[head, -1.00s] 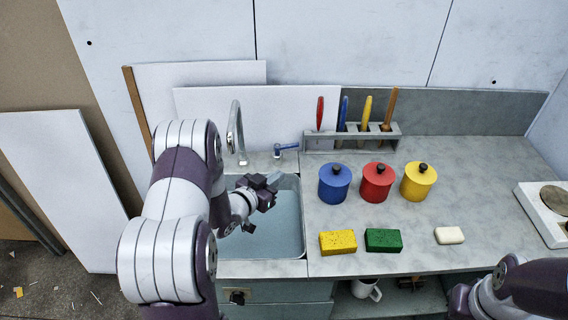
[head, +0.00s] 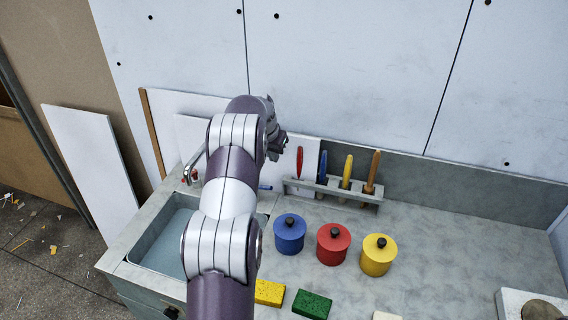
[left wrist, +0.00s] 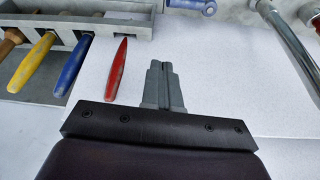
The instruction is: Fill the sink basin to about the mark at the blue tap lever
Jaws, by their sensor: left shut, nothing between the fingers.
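The sink basin (head: 137,252) is at the left of the head view, with grey-blue water (head: 172,238) in it. My left arm hides its right part. The curved metal tap spout (head: 194,165) stands behind the basin and also shows in the left wrist view (left wrist: 290,42). The blue tap lever (head: 265,187) shows only as a short end beside my arm; part of it shows at the top of the wrist view (left wrist: 192,5). My left gripper (head: 281,150) is shut and empty, raised near the back panel; its closed fingers (left wrist: 163,82) are apart from the lever.
A rack (head: 330,190) with red, blue, yellow and wooden-handled tools stands right of the gripper. Blue (head: 289,236), red (head: 333,246) and yellow (head: 378,257) lidded pots stand on the counter. Yellow (head: 269,293) and green (head: 312,304) sponges lie in front.

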